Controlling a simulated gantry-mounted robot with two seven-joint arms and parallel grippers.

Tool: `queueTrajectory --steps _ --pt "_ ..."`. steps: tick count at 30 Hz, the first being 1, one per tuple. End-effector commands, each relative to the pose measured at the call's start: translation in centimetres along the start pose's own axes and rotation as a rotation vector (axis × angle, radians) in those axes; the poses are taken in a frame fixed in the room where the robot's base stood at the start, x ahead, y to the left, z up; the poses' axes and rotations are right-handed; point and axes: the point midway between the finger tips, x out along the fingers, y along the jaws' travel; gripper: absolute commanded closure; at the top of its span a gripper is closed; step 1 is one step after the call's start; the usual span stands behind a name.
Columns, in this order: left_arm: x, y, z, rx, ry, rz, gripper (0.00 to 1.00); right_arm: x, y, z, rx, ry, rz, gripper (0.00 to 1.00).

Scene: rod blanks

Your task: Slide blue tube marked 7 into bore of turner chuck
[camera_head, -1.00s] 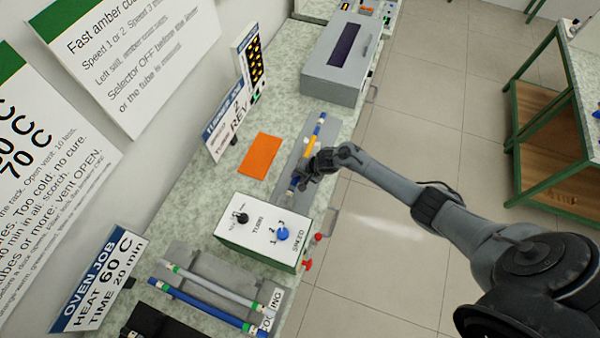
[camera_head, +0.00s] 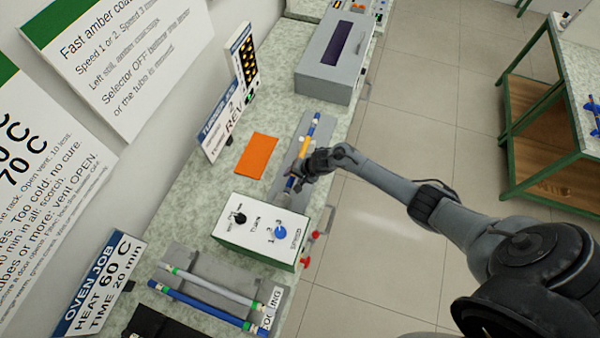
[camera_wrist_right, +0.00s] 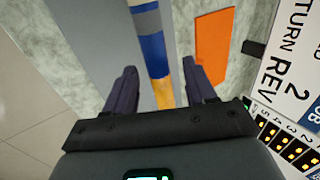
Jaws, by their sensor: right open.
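A blue tube with an amber stretch (camera_head: 304,144) lies along a grey strip on the bench, behind the turner box. Any number on it is too small to read. The turner (camera_head: 262,231) is a white-topped box with a black and a blue knob. A grey round part, seemingly its chuck (camera_head: 284,199), shows at its far side by the tube's near end; whether the tube is in the bore I cannot tell. My right gripper (camera_head: 297,172) is over the tube's near part. In the right wrist view its open fingers (camera_wrist_right: 160,88) stand on either side of the tube (camera_wrist_right: 153,55), apart from it.
An orange sheet (camera_head: 256,153) lies left of the tube. A grey box (camera_head: 336,57) stands at the far end. A rack in front bears a grey tube (camera_head: 212,288) and a blue tube (camera_head: 205,306). Signs stand along the wall. Open floor lies right of the bench.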

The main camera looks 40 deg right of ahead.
Motion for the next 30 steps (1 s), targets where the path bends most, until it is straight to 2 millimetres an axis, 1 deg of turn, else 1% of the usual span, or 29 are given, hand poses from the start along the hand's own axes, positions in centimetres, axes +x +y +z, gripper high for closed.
queueTrajectory --steps 5,12,18,24,30 --pt "-0.6 -0.2 -0.2 0.006 -0.001 -0.005 0.57 -2.1 0.0 -0.1 0.000 0.001 0.000 0.45" --pt "-1.4 -0.2 -0.4 0.006 -0.001 -0.005 0.57 -6.2 0.0 0.0 -0.001 0.001 0.000 0.45" --pt "-1.8 -0.1 -0.6 0.003 0.000 -0.002 0.57 -9.0 0.0 0.0 -0.001 0.000 0.001 0.45" --pt "-1.9 0.1 -0.7 -0.005 0.001 0.004 0.57 -10.3 0.1 0.0 -0.001 0.000 0.001 0.45" --pt "-2.0 0.1 -0.7 -0.007 0.001 0.005 0.57 -10.5 0.1 0.0 0.000 0.000 0.001 0.45"
